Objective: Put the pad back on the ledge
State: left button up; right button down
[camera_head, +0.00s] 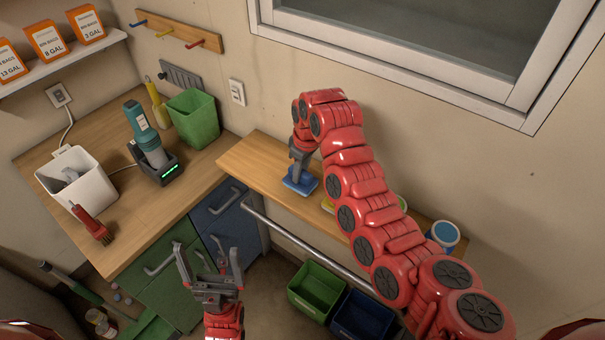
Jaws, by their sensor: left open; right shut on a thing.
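A blue pad (300,181) is at the left part of the wooden ledge (250,155). My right gripper (299,168) is shut on the blue pad from above, with the arm curving in from the lower right. The pad looks flat and low over the ledge; I cannot tell whether it touches the wood. My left gripper (207,262) is open and empty, low in front of the cabinets and apart from the ledge.
A blue-topped tub (444,234) stands at the ledge's right end. A metal rail (300,243) runs along the ledge front, above green (317,290) and blue (361,318) bins. The left counter holds a white bin (77,182), red brush (91,225), charger (155,165) and green bin (193,117).

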aim_at(302, 175)
jog(key=shift+w+d, duration=0.15)
jog(key=shift+w, duration=0.55)
jog(key=shift+w+r+p, duration=0.1)
jog(key=shift+w+p, duration=0.2)
jog(key=shift+p, duration=0.1)
notch_tip(302, 175, down, 4)
jog(key=p, duration=0.2)
jog(key=shift+s+r+p, duration=0.1)
jog(key=shift+r+p, duration=0.15)
jog(key=shift+p, duration=0.1)
jog(key=shift+f, duration=0.15)
jog(key=c, duration=0.6)
grip_release()
